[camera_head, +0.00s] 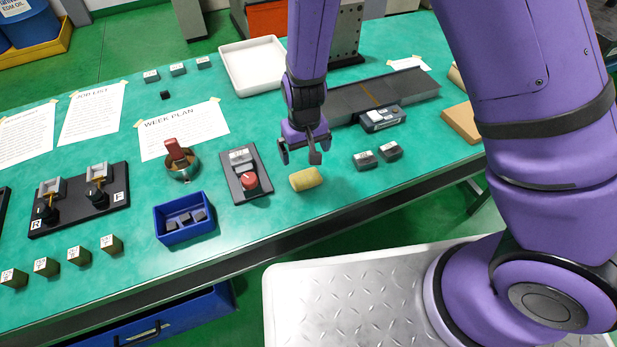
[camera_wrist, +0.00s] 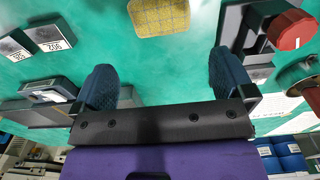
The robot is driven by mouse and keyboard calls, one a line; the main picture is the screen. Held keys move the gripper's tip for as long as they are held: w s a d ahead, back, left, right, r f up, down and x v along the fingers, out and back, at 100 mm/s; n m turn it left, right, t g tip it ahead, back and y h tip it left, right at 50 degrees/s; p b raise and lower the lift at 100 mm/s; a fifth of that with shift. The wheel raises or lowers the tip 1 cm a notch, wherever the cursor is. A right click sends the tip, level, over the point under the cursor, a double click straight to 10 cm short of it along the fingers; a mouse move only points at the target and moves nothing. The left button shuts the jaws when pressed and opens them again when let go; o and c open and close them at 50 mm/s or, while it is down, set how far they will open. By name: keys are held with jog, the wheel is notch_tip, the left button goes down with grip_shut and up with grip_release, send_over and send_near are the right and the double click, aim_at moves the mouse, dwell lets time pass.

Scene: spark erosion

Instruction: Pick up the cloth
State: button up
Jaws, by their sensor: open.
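The cloth (camera_head: 305,179) is a yellow, rolled or folded piece lying on the green table near its front edge. It also shows at the top of the wrist view (camera_wrist: 160,15), with a fine grid pattern. My gripper (camera_head: 302,152) is above the table, a little behind the cloth and apart from it. In the wrist view my gripper's two fingers (camera_wrist: 160,85) are spread wide with nothing between them.
A dark plate with a red knob (camera_head: 248,183) lies left of the cloth. Two labelled grey blocks (camera_head: 378,156) lie to its right. A blue tray (camera_head: 185,219) holds small dark blocks. A grey rail (camera_head: 385,95) and white tray (camera_head: 253,66) stand behind.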

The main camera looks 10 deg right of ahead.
send_over(305, 176)
jog(key=f, duration=0.4)
jog(key=shift+w+f, duration=0.2)
jog(key=shift+f, duration=0.2)
jog(key=shift+s+f, duration=0.15)
jog(key=shift+f, duration=1.2)
jog(key=shift+s+f, duration=0.1)
jog(key=shift+f, duration=1.2)
jog(key=shift+c, duration=0.5)
jog(key=c, duration=0.5)
